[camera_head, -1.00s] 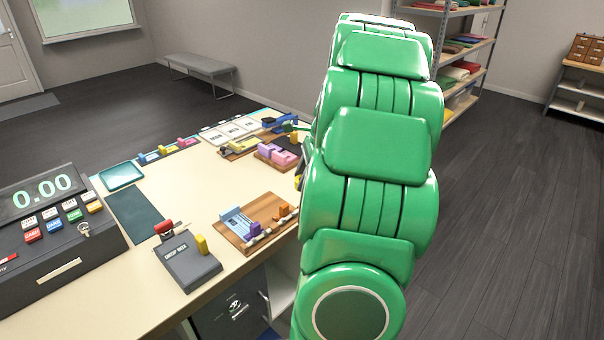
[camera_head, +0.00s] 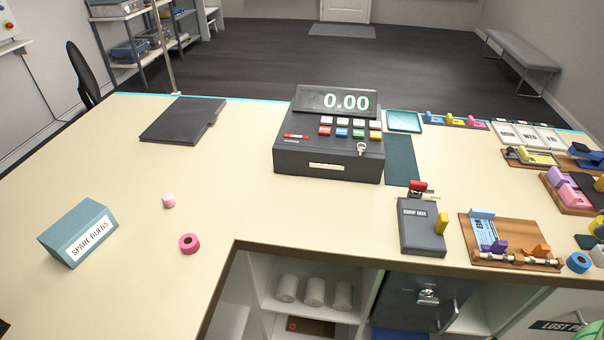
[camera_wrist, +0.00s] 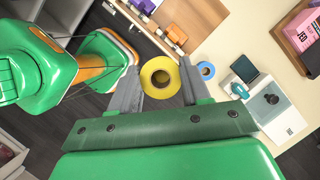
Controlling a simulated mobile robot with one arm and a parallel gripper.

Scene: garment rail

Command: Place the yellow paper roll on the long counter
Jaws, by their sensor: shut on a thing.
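The yellow paper roll (camera_wrist: 175,82) is held between the two grey fingers of my gripper (camera_wrist: 159,70) in the wrist view. Its round end with a dark centre faces the camera. The cream counter (camera_head: 270,205) fills much of the head view, with a wide part on the left and a long run to the right. In the wrist view, the counter's edge and the dark floor show behind the roll. The roll and my gripper's fingers are not visible in the head view; only a bit of my green arm shows at its lower right corner.
A cash register (camera_head: 328,140) stands mid-counter, with a dark folder (camera_head: 183,120) to its left. A spare bulbs box (camera_head: 77,234), pink roll (camera_head: 189,243) and small pink piece (camera_head: 168,200) sit left.

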